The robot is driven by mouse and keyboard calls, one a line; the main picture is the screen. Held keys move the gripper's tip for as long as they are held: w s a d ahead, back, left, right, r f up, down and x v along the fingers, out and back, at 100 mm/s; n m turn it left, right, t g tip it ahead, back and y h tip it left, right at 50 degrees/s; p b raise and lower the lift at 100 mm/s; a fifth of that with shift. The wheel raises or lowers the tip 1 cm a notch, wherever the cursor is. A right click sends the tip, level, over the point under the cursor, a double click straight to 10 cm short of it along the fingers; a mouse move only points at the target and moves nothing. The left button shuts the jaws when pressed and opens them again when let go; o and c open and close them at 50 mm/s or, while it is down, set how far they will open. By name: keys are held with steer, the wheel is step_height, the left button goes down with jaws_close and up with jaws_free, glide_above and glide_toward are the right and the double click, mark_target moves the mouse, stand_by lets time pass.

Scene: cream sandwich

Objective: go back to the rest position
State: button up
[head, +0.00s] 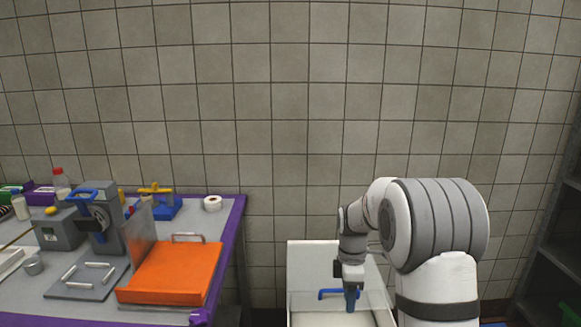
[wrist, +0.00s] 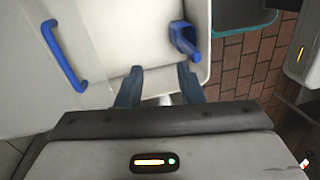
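My gripper (wrist: 160,80) has two dark blue fingers, apart with nothing held between them. In the head view my gripper (head: 351,300) points down over a white container (head: 302,318) at the lower right. The container's front is cut off by the frame. A blue handle (wrist: 62,55) sits on a white panel at the left of the wrist view. A blue bracket-like piece (wrist: 185,40) is at the container's edge, just beyond the fingertips; I cannot tell whether they touch it.
A purple-edged table (head: 228,232) on the left bears an orange board (head: 174,273), a grey slicer-like machine (head: 98,222) and a tape roll (head: 212,203). A dark shelf (head: 555,245) stands at the far right. A tiled wall is behind. Brick floor (wrist: 235,75) shows beside the container.

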steer(key=s+r+m+t+p, duration=0.1)
steer(key=s+r+m, duration=0.3)
steer(key=s, duration=0.4)
steer(key=s+r+m+t+p, duration=0.2)
steer(key=s+r+m, duration=0.3)
steer(key=s+m, duration=0.2)
steer(key=s+r+m+t+p, duration=0.1)
steer(key=s+r+m, duration=0.4)
steer(key=s, duration=0.6)
steer(key=shift+r+m+t, duration=0.2)
steer(key=shift+m+t, duration=0.1)
steer(key=shift+m, duration=0.2)
